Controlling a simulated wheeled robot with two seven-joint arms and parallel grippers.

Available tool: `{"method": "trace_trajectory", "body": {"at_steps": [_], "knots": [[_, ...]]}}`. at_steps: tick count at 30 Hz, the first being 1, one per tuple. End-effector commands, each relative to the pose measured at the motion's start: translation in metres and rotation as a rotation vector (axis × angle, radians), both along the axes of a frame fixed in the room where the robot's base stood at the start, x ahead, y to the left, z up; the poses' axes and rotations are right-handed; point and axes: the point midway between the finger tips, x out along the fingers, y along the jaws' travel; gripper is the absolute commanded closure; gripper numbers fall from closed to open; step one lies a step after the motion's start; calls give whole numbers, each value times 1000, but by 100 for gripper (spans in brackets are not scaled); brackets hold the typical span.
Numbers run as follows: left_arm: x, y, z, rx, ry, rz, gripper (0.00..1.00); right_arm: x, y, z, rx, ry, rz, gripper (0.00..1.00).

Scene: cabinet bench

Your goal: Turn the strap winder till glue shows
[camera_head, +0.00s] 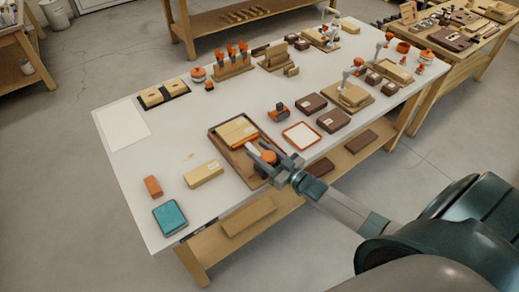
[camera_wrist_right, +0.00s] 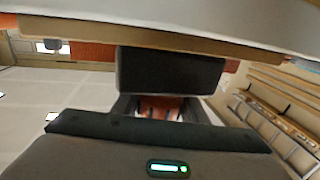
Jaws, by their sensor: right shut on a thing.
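A brown wooden tray (camera_head: 217,139) stands near the front edge of the white bench. In it lies a light wood block (camera_head: 237,130) with an orange band along its side. My right gripper (camera_head: 266,158) is at the tray's front right side, shut on an orange round knob (camera_head: 268,156), which I take to be the strap winder. In the right wrist view dark gripper parts fill the middle, and an orange piece (camera_wrist_right: 160,104) shows between them. No glue can be made out. My left gripper is not in view.
An orange-rimmed white tray (camera_head: 302,135) and dark brown blocks (camera_head: 333,119) stand right of the gripper. A pale block (camera_head: 203,174), an orange block (camera_head: 152,186) and a teal tablet (camera_head: 170,217) lie to the left. The bench's front edge is close below.

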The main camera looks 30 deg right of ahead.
Motion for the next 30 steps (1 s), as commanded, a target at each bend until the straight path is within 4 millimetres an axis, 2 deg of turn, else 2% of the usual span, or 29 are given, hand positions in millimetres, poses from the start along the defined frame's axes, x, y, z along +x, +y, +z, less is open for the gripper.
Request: {"method": "trace_trajectory", "body": {"at_steps": [9,21,22,24,30], "knots": [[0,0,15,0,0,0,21,2,-5,4,3,-4,-131,83],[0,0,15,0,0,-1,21,2,-7,2,0,-2,-152,83],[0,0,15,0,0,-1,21,2,-7,2,0,-2,-151,58],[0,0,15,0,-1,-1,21,1,-7,2,0,-2,-151,42],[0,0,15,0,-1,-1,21,1,-6,1,0,0,-151,42]]}}
